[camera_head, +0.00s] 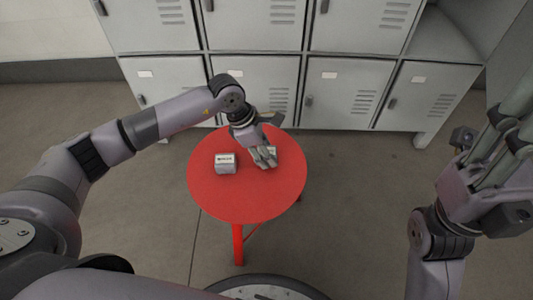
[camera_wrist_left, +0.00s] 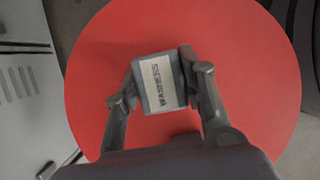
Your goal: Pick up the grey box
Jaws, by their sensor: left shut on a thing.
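My left gripper (camera_head: 264,157) is over the round red table and shut on a grey box with a white label. In the left wrist view the grey box (camera_wrist_left: 159,84) sits between the two fingertips of the left gripper (camera_wrist_left: 160,82), and its label reads "WASHERS". In the head view the fingers hide most of this box (camera_head: 271,151). I cannot tell whether it still touches the table. My right arm is at the right edge; I cannot make out whether its gripper (camera_head: 502,145) is open or shut.
A second small grey box (camera_head: 225,164) with a white label stands on the red table (camera_head: 250,203), left of my left gripper. Grey lockers (camera_head: 340,92) stand close behind the table. The front of the table top is clear, with open floor to its right.

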